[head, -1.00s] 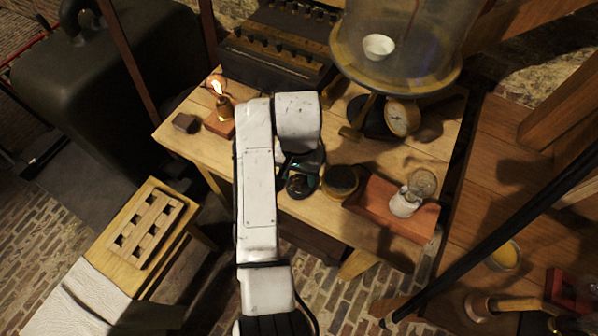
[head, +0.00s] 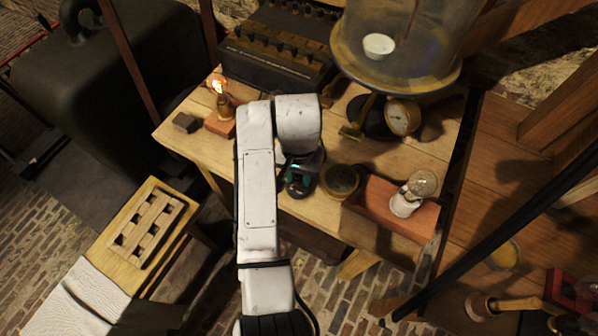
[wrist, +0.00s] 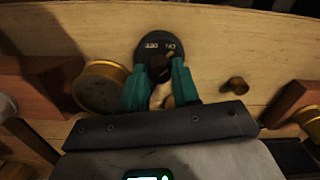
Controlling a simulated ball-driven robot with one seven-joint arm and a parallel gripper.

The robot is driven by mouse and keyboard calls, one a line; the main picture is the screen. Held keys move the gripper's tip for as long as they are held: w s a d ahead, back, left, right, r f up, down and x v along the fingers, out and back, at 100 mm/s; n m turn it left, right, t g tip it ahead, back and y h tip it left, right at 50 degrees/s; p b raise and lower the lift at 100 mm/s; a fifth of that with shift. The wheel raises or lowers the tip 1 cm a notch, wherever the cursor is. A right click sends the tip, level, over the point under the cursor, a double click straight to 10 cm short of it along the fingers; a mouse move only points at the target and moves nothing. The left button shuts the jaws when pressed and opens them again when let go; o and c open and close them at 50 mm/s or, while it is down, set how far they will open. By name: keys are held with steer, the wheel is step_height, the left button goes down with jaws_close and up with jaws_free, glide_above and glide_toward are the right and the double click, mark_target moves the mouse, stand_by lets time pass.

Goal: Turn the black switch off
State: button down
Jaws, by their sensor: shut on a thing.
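The black switch (wrist: 152,47) is a round black disc with OFF and ON lettering, upside down in the wrist view. A dark knob (wrist: 160,68) stands at its middle. My gripper (wrist: 157,78) has its green fingers on either side of the knob and is shut on it. In the head view the switch (head: 297,191) lies at the table's front part, partly hidden under my gripper (head: 299,172). Which label the knob points to cannot be told.
A round brass-rimmed piece (head: 340,180) sits close to the right of the switch. Further right, a bulb (head: 422,184) stands on a reddish block (head: 376,194). A lit lamp (head: 222,97) is at the left.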

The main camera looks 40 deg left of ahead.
steer(key=shift+r+n+p, duration=0.15)
steer(key=shift+n+p, duration=0.25)
steer(key=shift+p, duration=0.05)
steer(key=shift+w+r+n+p, duration=0.1)
steer(key=shift+n+p, duration=0.85)
steer(key=shift+n, duration=0.05)
steer(key=n+p, duration=0.3)
steer(key=n, duration=0.2)
steer(key=n+p, duration=0.1)
steer(key=n, duration=0.5)
steer(key=n+p, duration=0.1)
steer(key=n, duration=0.3)
steer(key=c, duration=0.8)
jaws_free()
steer(key=shift+f, duration=0.2)
